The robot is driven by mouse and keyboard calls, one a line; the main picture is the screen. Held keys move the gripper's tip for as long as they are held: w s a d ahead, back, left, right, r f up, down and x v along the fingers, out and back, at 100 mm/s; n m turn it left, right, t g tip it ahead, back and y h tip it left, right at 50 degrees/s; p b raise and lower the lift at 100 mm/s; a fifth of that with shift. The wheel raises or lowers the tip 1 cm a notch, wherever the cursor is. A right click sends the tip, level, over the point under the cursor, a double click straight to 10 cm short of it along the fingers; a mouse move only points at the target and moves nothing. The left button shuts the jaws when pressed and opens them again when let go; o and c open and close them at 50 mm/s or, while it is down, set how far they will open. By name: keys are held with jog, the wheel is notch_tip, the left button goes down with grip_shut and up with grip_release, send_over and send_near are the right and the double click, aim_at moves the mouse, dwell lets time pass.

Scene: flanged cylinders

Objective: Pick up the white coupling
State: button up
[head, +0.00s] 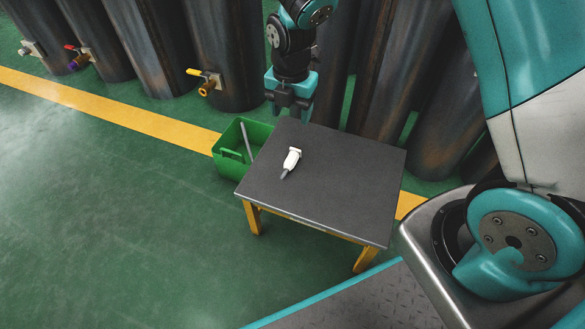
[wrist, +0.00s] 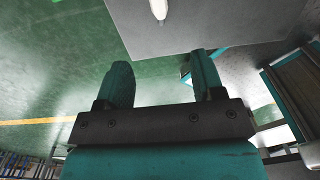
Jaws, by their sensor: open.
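The white coupling (head: 291,160) lies on the dark grey table top (head: 345,170), left of its middle, with a grey end pointing to the front left. In the wrist view the coupling (wrist: 158,9) shows at the top edge, partly cut off. My gripper (head: 290,112) is above the far left edge of the table, behind the coupling in the head view and apart from it. In the wrist view the two fingers of my gripper (wrist: 163,80) are spread wide with nothing between them.
A green bin (head: 229,165) with a grey rod in it stands on the floor left of the table. Large dark cylinders (head: 230,50) stand behind, some with valves (head: 207,82). The rest of the table top is clear.

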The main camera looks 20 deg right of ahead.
aim_at(291, 158)
notch_tip(291, 158, down, 12)
jog(key=b, duration=0.7)
jog(key=shift+f, duration=0.25)
notch_tip(291, 158, down, 5)
jog(key=b, duration=0.4)
jog(key=shift+w+f+b, duration=0.1)
jog(key=shift+b, duration=0.3)
jog(key=c, duration=1.1)
jog(key=shift+r, duration=0.25)
